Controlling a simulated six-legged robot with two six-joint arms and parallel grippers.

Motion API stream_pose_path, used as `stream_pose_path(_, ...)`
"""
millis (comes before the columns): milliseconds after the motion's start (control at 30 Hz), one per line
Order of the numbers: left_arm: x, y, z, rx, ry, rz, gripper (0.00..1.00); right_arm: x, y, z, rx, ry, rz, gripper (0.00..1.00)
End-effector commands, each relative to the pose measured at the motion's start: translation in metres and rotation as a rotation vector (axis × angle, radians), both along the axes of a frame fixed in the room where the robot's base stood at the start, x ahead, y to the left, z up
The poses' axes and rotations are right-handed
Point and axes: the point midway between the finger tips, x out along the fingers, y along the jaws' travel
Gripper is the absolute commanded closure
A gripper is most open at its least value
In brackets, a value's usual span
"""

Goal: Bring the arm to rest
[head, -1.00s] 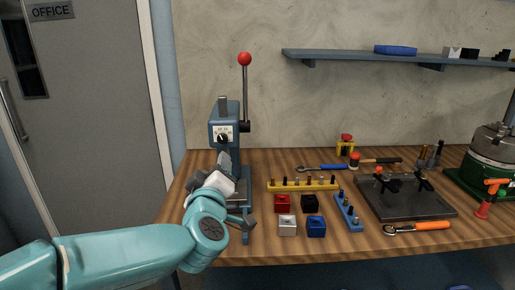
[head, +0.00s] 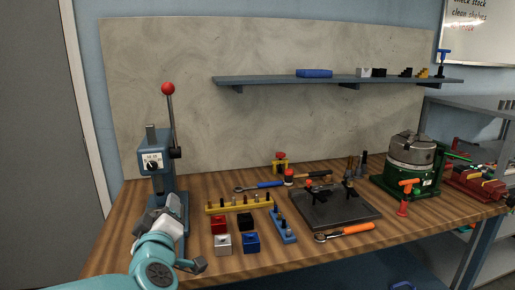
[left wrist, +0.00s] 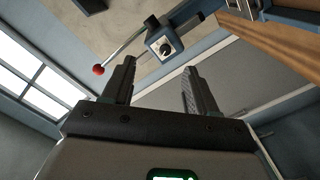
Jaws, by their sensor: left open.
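My left arm comes in from the bottom left of the head view. Its gripper (head: 188,232) is in front of the blue press (head: 157,162) at the table's left end and hides the press's lower part. In the left wrist view the two fingers of my left gripper (left wrist: 158,88) stand apart with nothing between them. The press head with its dial (left wrist: 165,46) and its red lever knob (left wrist: 98,70) show beyond the fingers. My right arm is not in view.
Red, black, white and blue blocks (head: 251,242) stand near the gripper on the wooden table (head: 110,247). Behind them is a yellow peg rail (head: 240,205). A dark fixture plate (head: 330,212), an orange-handled ratchet (head: 350,231) and a green rotary chuck (head: 410,165) are further right.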

Motion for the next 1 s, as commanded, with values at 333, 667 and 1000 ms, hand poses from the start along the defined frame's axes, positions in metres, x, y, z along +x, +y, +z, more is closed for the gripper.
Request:
stream_pose_path(333, 0.009, -0.011, -0.087, 0.084, 0.183, -0.095, 0.42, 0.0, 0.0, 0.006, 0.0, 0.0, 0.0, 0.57)
stream_pose_path(667, -0.025, -0.033, -0.238, 0.168, 0.524, -0.284, 0.42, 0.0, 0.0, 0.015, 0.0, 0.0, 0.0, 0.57)
stream_pose_path(1000, -0.167, -0.059, -0.412, 0.144, 1.035, -0.605, 0.42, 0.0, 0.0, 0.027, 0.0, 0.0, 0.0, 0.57)
